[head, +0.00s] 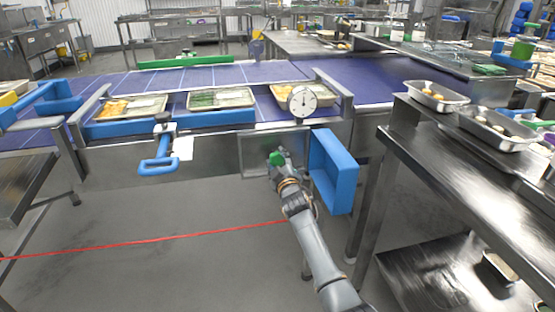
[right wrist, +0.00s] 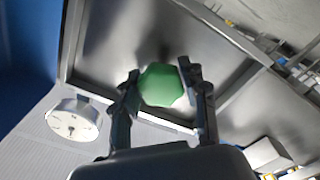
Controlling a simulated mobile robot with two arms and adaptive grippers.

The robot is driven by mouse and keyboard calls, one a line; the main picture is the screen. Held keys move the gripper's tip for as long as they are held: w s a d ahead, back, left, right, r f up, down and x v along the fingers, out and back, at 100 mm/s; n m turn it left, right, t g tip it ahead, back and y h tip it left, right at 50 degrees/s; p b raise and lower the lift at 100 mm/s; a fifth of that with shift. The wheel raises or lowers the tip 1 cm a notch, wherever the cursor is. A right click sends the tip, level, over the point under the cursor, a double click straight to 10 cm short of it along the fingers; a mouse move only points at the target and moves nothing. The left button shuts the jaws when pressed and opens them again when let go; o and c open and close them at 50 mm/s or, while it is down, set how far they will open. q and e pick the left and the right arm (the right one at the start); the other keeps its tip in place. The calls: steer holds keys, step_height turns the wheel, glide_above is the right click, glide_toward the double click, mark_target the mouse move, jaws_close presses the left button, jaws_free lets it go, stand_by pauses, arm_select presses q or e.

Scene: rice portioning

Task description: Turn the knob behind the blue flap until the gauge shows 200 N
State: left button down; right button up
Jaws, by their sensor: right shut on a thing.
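The green knob (head: 276,158) sits in a metal recess under the conveyor. The blue flap (head: 334,172) hangs open to the right of the recess. My right gripper (head: 279,160) is at the knob; in the right wrist view its two fingers (right wrist: 160,88) stand on either side of the green knob (right wrist: 161,85) and are shut on it. The round white gauge (head: 302,101) is above the recess, and it also shows in the right wrist view (right wrist: 73,119). Its needle is too small to read surely. My left gripper is not in view.
Trays of food (head: 221,98) stand on the blue conveyor (head: 190,78) above. A blue handle (head: 158,166) hangs left of the recess. A steel table (head: 450,150) with trays stands close on the right. A red line (head: 150,243) crosses the open floor.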

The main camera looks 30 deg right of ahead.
stand_by(0.4)
steer(key=o, duration=1.2)
steer(key=shift+c, duration=0.2)
steer(key=shift+s, duration=0.25)
steer(key=v, duration=1.1)
steer(key=shift+s, duration=0.25)
steer(key=shift+a, duration=0.15)
